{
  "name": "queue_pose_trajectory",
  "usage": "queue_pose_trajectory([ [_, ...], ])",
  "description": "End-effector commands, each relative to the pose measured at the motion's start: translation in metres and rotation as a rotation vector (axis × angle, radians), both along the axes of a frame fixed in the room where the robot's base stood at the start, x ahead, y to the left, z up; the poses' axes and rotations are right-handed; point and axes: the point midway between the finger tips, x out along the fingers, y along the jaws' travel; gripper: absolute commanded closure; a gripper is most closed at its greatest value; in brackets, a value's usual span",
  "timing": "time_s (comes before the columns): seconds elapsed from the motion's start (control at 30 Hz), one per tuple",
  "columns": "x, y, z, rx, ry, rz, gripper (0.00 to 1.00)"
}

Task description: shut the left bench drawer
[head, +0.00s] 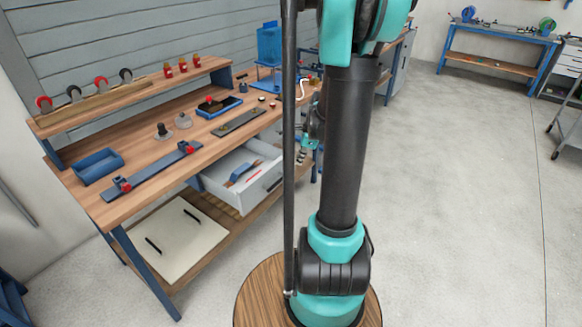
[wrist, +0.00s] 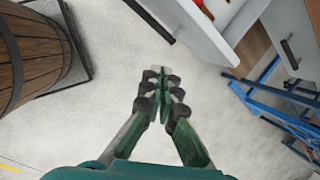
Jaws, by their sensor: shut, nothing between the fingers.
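The left bench drawer (head: 264,187) is pale grey and stands pulled out under the wooden workbench top in the head view. A blue item (head: 240,172) and a red one lie inside it. In the wrist view, the drawer front (wrist: 196,28) shows at the top with its black handle (wrist: 150,20). My gripper (wrist: 160,74) is shut and empty over the floor, below the handle in the picture and apart from it. In the head view, my gripper (head: 301,156) is partly hidden behind my arm, just right of the drawer front.
The bench top (head: 135,205) holds a blue tray (head: 98,166), clamps and other tools. A white panel with black handles (head: 178,243) lies on the low shelf. Blue frame bars (wrist: 285,110) stand at the right in the wrist view. Open floor (head: 450,180) lies to the right.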

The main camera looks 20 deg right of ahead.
Motion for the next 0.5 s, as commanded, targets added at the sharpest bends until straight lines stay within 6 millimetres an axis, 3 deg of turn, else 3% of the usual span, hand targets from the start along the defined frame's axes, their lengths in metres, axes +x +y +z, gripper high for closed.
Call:
queue_pose_trajectory([
  [0.03, 0.011, -0.012, -0.004, 0.042, 0.019, -0.102, 1.00],
  [0.2, 0.031, -0.037, -0.014, 0.158, 0.070, -0.373, 1.00],
  [0.5, 0.041, -0.044, -0.026, 0.204, 0.094, -0.479, 1.00],
])
